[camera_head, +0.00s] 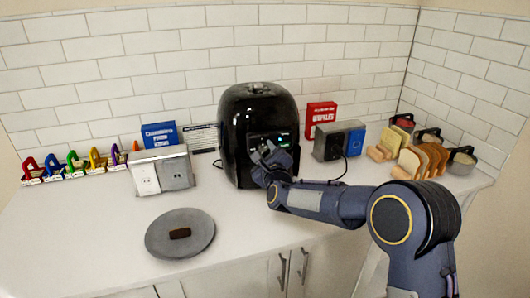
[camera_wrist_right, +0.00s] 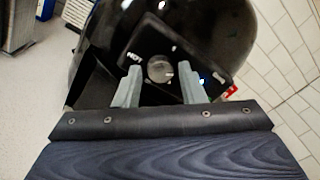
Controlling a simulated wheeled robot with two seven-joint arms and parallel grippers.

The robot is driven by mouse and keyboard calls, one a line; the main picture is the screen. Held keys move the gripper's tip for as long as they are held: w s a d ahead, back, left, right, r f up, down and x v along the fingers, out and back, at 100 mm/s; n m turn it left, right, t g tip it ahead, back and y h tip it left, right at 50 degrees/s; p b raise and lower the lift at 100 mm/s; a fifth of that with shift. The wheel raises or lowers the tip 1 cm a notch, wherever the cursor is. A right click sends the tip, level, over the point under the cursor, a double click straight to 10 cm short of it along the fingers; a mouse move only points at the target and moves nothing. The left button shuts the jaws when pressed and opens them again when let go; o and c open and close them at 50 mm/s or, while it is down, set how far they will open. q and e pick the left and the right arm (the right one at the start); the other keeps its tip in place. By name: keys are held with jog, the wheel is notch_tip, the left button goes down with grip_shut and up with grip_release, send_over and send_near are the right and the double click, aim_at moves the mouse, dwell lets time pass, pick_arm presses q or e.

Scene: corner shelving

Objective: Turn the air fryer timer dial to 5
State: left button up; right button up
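The black air fryer (camera_head: 238,110) stands upright on the white counter against the tiled wall. My right gripper (camera_head: 264,150) is at its front, over the lit control panel, and hides part of it. In the right wrist view, the round grey dial (camera_wrist_right: 160,69) sits on the dark panel of the air fryer (camera_wrist_right: 225,30). The two fingers of my right gripper (camera_wrist_right: 158,86) are apart, one on each side of the dial as seen. I cannot tell whether they touch it. The dial's setting is too small to read. My left gripper is not in view.
A white and grey box (camera_head: 160,172) stands left of the fryer. A toaster (camera_head: 338,140), bread slices (camera_head: 424,158) and pots (camera_head: 461,160) are to the right.

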jog(key=c, duration=0.7)
jog(key=shift+f+n+b, duration=0.15)
jog(key=shift+n+b, duration=0.15)
jog(key=shift+b, duration=0.35)
jog(key=n+b, duration=0.4)
jog(key=b, duration=0.2)
jog(key=shift+f+n, duration=0.15)
jog(key=shift+n, duration=0.15)
jog(key=n+b, duration=0.2)
jog(key=n, duration=0.1)
jog(key=shift+n+y+b, duration=0.3)
jog(key=shift+y+b, duration=0.05)
jog(key=shift+y, duration=0.05)
jog(key=shift+n+b, duration=0.8)
jog(key=shift+n, duration=0.9)
jog(key=shift+r, duration=0.2)
jog(key=o, duration=1)
